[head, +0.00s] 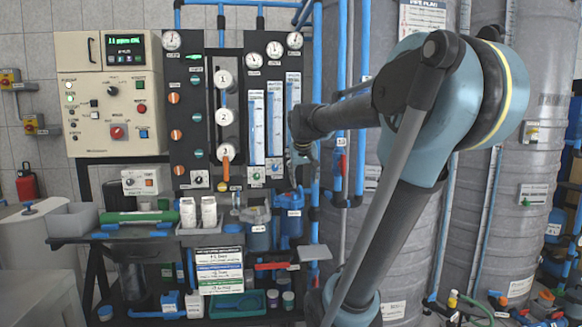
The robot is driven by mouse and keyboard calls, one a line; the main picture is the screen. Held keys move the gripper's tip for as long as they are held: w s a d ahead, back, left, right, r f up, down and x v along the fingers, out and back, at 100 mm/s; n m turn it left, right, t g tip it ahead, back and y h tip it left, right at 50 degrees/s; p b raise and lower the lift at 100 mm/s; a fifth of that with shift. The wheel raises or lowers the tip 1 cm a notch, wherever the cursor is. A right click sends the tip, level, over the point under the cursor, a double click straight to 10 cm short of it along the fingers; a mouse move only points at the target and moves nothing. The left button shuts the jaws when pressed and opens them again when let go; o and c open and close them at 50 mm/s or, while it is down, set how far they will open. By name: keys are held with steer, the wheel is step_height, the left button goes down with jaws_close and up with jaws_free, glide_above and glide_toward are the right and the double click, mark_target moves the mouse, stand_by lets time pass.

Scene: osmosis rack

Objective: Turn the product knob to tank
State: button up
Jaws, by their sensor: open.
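My gripper (298,156) is in front of the right edge of the black instrument panel (184,142), at the height of its lower part. It is small and dark here; its jaws are open, and I see nothing between them. A black knob on a white plate (199,179) sits low on the panel, left of my gripper. Two small knobs with green on them, a left one (255,174) and a right one (276,171), sit below the flow tubes, nearer my gripper. The labels are too small to read, so I cannot tell which is the product knob or where it points.
A beige control box (108,95) with a red knob (117,132) is at the left. Blue pipes (343,60) run upright right of the panel, close to my arm. Large grey tanks (408,240) stand at the right. A cluttered dark bench (165,239) is below the panel.

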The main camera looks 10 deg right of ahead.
steer(key=w+a+r+t, duration=0.25)
steer(key=w+r, duration=0.85)
steer(key=w, duration=0.6)
steer(key=x, duration=1.6)
steer(key=shift+w+f+n, duration=0.15)
steer(key=shift+f+n, duration=0.1)
steer(key=shift+n, duration=0.05)
steer(key=c, duration=1.1)
